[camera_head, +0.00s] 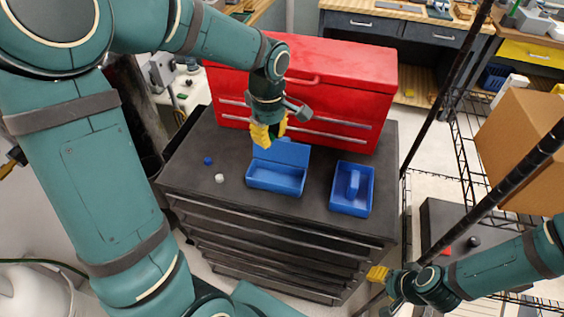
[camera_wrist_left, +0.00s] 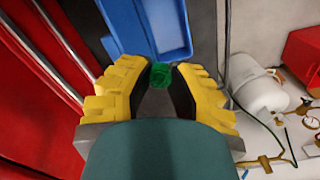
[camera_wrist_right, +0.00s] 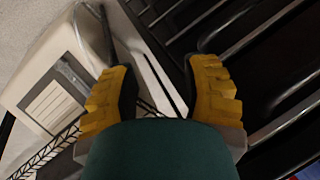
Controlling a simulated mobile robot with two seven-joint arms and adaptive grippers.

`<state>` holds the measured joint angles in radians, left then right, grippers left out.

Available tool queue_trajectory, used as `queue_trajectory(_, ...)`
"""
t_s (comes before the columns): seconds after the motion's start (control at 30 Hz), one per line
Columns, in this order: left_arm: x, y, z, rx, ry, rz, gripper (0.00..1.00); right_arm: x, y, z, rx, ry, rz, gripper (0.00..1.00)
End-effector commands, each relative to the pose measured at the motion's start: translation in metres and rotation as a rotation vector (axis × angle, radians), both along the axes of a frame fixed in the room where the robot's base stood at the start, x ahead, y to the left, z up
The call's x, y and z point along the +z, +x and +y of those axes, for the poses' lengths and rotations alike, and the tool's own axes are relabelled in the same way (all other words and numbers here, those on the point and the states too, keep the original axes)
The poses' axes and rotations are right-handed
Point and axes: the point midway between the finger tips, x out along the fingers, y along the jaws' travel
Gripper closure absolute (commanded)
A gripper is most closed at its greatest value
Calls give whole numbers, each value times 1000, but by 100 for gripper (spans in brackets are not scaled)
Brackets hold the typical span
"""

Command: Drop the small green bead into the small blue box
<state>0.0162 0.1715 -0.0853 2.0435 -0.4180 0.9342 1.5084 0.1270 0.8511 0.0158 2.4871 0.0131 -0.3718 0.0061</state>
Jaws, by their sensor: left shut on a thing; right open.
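The green bead (camera_wrist_left: 160,76) is between the yellow fingertips of my left gripper (camera_wrist_left: 158,84), seen in the left wrist view. In the head view my left gripper (camera_head: 268,134) is above the back of an open blue box (camera_head: 275,180) with a raised lid, and its fingers hide the bead. The box also shows just beyond the bead in the left wrist view (camera_wrist_left: 172,40). A second blue box (camera_head: 351,190) with a handle-like middle piece stands to its right. My right gripper (camera_head: 378,274) is open and empty beside the cabinet's front right; its fingers show apart in the right wrist view (camera_wrist_right: 165,85).
The boxes stand on a black drawer cabinet (camera_head: 230,210). A red toolbox (camera_head: 340,70) stands behind them. A blue bead (camera_head: 208,160) and a white bead (camera_head: 219,178) lie left of the lidded box. A cardboard box (camera_head: 520,150) is on a rack at right.

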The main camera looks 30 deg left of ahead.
Motion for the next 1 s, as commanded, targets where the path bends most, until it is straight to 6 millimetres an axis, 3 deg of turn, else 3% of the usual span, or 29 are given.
queue_trajectory(0.5,-54,0,0,-5,1,2,95,-41,-13,2,22,6,29,53)
queue_trajectory(0.83,-56,0,0,-6,1,1,95,-41,-14,2,24,7,31,53)
queue_trajectory(0.87,-56,0,0,-6,1,1,72,-41,-14,2,24,7,31,53)
queue_trajectory(0.93,-56,0,0,-6,1,1,48,-41,-14,2,24,7,31,53)
queue_trajectory(1.0,-56,0,0,-6,1,0,48,-41,-14,2,24,7,31,53)
